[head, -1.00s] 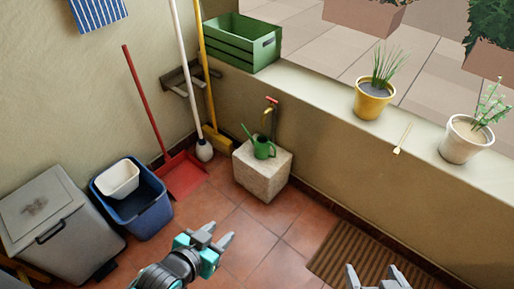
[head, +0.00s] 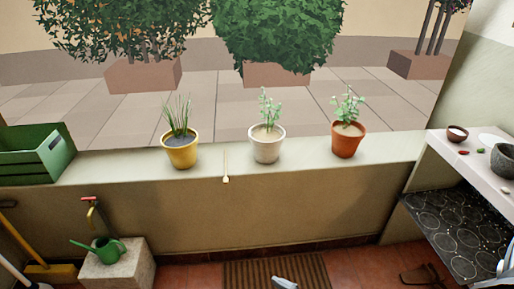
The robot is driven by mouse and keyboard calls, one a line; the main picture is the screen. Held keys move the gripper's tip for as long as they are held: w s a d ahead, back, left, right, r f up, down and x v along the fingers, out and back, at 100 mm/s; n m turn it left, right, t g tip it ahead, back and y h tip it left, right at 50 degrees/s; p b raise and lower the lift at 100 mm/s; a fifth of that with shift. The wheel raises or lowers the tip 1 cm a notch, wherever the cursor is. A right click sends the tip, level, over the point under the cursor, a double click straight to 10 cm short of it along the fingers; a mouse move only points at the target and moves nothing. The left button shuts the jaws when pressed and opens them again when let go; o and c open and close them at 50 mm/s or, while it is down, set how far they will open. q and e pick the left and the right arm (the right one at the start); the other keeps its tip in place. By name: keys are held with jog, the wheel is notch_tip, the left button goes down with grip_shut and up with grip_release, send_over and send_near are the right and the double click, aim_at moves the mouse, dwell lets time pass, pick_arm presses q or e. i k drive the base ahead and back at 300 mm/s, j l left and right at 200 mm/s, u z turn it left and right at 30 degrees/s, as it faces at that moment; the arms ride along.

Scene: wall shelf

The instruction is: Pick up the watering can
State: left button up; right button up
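The green watering can (head: 108,250) stands upright on a pale stone block (head: 117,268) at the lower left of the head view. Its spout points left and its handle is on the right. A tap with a red handle (head: 90,203) is on the wall just above and behind it. A small grey tip of what looks like my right gripper (head: 284,283) shows at the bottom edge, well to the right of the can and apart from it. Whether it is open or shut is hidden. My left gripper is out of view.
A ledge (head: 215,205) holds a green crate (head: 38,155), a yellow pot (head: 180,152), a white pot (head: 266,146) and a terracotta pot (head: 347,141). A broom (head: 50,272) stands left of the block. A ribbed mat (head: 245,272) lies on the floor. A counter (head: 460,155) is at right.

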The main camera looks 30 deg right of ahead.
aim_at(107, 249)
jog(key=i+u, duration=0.1)
jog(key=u, duration=0.35)
jog(key=i+u, duration=0.1)
jog(key=u, duration=0.35)
jog(key=i+u, duration=0.1)
jog(key=u, duration=0.4)
jog(key=i+l+u, duration=0.6)
jog(key=l, duration=0.15)
jog(key=i+l, duration=0.15)
jog(key=l, duration=0.25)
jog(key=i+l, duration=0.1)
jog(key=l, duration=0.25)
jog(key=u, duration=0.05)
